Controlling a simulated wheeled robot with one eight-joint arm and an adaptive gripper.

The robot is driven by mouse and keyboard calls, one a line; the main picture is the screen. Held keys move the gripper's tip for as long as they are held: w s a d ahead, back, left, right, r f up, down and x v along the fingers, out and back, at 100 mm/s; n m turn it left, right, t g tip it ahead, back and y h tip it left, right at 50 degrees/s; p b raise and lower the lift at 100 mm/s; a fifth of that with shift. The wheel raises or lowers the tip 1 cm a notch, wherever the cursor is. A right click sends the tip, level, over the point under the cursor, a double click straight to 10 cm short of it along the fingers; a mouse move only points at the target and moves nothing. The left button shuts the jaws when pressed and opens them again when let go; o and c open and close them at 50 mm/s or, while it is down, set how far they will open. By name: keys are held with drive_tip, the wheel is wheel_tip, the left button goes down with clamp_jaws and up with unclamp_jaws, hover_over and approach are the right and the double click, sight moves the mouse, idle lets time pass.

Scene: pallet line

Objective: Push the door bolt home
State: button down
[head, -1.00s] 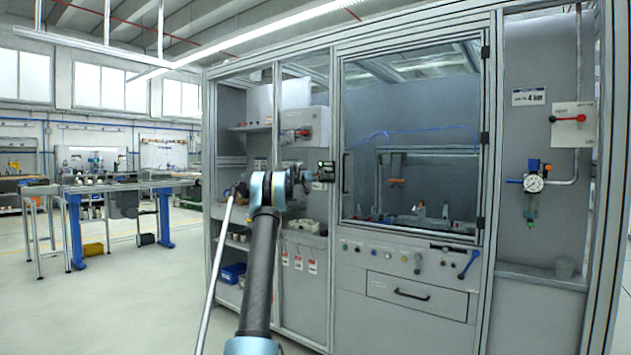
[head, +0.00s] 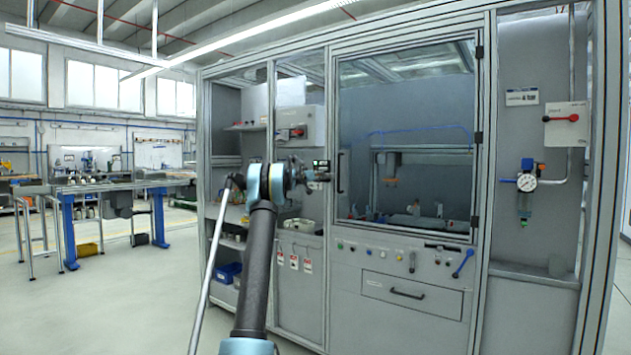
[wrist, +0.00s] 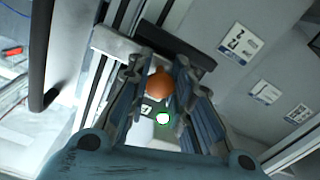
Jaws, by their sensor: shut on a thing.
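The cabinet door (head: 405,80) is a large framed glass panel and looks closed. My gripper (head: 322,176) is at its left edge, beside the dark door handle (head: 340,172). In the wrist view an orange round knob (wrist: 160,84), apparently the bolt's, sits between the two fingers of my gripper (wrist: 158,90), which is shut on it. A light grey bar (wrist: 115,42) and a dark bar lie just beyond the knob. The bolt's tip and its seat are hidden by my fingers and too small to tell in the head view.
A round light with a green rim (wrist: 163,119) shows just below the knob. The door handle (wrist: 42,60) stands to the left in the wrist view. Red-and-white tags (head: 293,261) hang below the shelf opening. Buttons and a drawer (head: 412,293) are under the door.

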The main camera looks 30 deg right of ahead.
drive_tip(key=c, duration=1.4)
unclamp_jaws()
drive_tip(key=shift+s, duration=0.1)
drive_tip(key=v, duration=1.2)
